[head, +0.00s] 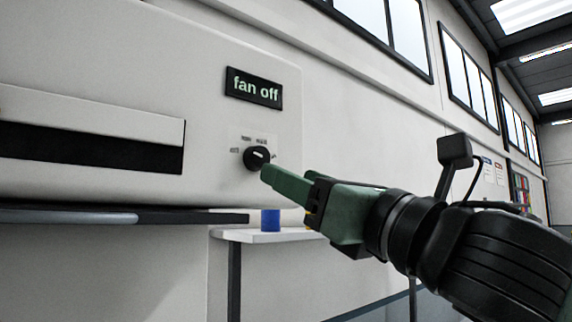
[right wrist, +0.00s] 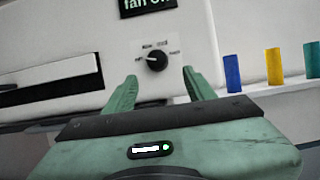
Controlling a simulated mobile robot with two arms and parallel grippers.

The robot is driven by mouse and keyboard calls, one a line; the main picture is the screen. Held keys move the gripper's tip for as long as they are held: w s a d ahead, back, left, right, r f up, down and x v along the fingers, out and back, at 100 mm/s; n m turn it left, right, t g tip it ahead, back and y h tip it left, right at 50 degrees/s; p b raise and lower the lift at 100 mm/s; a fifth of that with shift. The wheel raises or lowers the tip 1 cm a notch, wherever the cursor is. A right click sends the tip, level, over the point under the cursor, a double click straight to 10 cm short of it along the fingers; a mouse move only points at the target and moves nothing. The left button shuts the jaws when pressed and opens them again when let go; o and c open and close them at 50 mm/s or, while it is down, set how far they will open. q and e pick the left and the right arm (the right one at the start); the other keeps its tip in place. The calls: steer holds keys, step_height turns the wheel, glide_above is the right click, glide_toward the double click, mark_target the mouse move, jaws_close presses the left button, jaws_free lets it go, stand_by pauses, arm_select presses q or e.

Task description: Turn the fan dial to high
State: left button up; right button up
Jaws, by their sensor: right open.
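The fan dial (head: 257,157) is a round black knob with a white mark on a white machine front. Small labels sit around it, too small to read surely. A black sign (head: 254,89) above it reads "fan off". In the right wrist view the dial (right wrist: 156,60) sits ahead, between and beyond my open fingers. My right gripper (head: 268,174) is green and open, with its fingertips close to the dial in the head view. I cannot tell from there whether they touch it; in the wrist view they appear apart from it. My left gripper is not in view.
The white machine (head: 215,50) has a dark slot (head: 90,148) left of the dial and a dark ledge (head: 120,215) below.

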mark_target(262, 158)
steer(key=p+x, duration=0.1)
steer(key=x, duration=0.1)
steer(key=p+x, duration=0.1)
steer(key=x, duration=0.1)
steer(key=p+x, duration=0.1)
steer(key=x, duration=0.1)
steer(key=shift+s+a+r, duration=0.2)
steer(key=shift+r, duration=0.2)
steer(key=shift+w+a+p, duration=0.2)
steer(key=shift+w+p, duration=0.1)
steer(key=shift+w, duration=0.05)
steer(key=shift+w+r, duration=0.1)
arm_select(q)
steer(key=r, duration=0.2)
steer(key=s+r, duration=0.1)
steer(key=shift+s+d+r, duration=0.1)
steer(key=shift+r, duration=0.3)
arm_select(e)
steer(key=c, duration=1)
jaws_close()
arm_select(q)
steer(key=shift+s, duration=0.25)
